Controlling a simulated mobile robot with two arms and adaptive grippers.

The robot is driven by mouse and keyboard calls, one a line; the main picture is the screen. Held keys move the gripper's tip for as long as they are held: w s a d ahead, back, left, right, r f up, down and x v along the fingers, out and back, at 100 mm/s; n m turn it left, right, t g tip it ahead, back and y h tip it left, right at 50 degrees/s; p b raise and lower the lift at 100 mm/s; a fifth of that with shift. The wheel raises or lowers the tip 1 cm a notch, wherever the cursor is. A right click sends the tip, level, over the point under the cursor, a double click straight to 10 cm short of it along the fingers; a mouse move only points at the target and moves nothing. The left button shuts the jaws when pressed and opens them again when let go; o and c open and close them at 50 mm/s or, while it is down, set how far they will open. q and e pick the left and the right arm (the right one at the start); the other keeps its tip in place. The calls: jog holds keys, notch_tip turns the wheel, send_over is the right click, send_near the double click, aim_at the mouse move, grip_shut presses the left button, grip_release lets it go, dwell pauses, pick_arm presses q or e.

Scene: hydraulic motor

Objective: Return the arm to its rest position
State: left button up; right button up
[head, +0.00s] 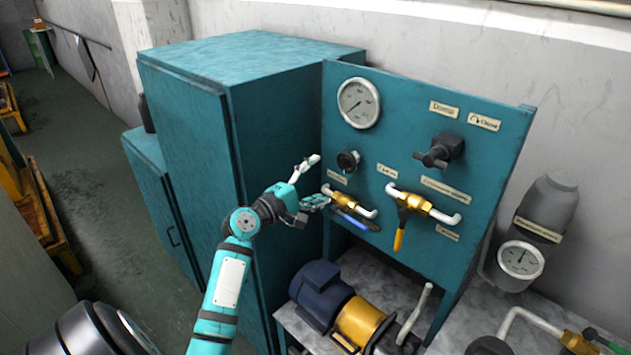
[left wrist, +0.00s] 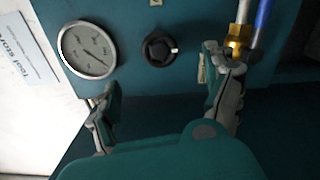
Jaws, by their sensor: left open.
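My left arm (head: 228,280) is teal and reaches up from the bottom of the head view toward the teal control panel (head: 400,145). My left gripper (head: 317,181) is open and empty in front of the panel's left part. One finger is raised toward the black knob (head: 347,161), and the other is close to the left brass valve (head: 343,200) with a blue handle (head: 349,219). In the left wrist view the open fingers (left wrist: 161,72) are spread below the gauge (left wrist: 87,50) and the black knob (left wrist: 159,49). Whether the right finger touches the brass fitting (left wrist: 237,40) cannot be told. My right gripper is not in view.
A tall teal cabinet (head: 185,130) stands left of the panel, close to my arm. A second brass valve with a yellow handle (head: 399,238) and a black valve (head: 440,150) stick out of the panel. A blue and yellow motor (head: 322,290) sits below. Open floor (head: 90,170) lies left.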

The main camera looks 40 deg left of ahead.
pick_arm(q)
jog(key=s+d+f+m+g+h, duration=0.1)
jog(key=s+d+f+m+g, duration=0.4)
jog(key=d+f, duration=0.3)
jog(key=s+d+f+m+g+h, duration=0.1)
jog(key=s+d+f+m+g, duration=0.2)
jog(key=s+d+f+m, duration=0.35)
jog(key=s+d+f+m+g+y, duration=0.1)
jog(key=s+d+f+m+g, duration=0.15)
jog(key=s, duration=0.45)
jog(key=s+d+f+m+g+y, duration=0.1)
jog(key=s+d+f+m+g, duration=0.1)
jog(key=s+d+m, duration=0.3)
jog(key=s+d+f+m+g+y, duration=0.1)
jog(key=s+f+m+g, duration=0.1)
jog(key=s, duration=0.6)
notch_tip(320, 180, down, 30)
jog(key=g+b, duration=0.1)
jog(key=b, duration=0.4)
jog(key=s+a+f+b, duration=0.1)
jog(key=s+f+b, duration=0.1)
jog(key=s+f, duration=0.7)
jog(key=s+a+f+m+g+b, duration=0.1)
jog(key=s+f+b, duration=0.2)
jog(key=s+f, duration=0.6)
notch_tip(320, 180, down, 5)
jog(key=shift+a+r, duration=0.15)
jog(key=shift+a, duration=0.25)
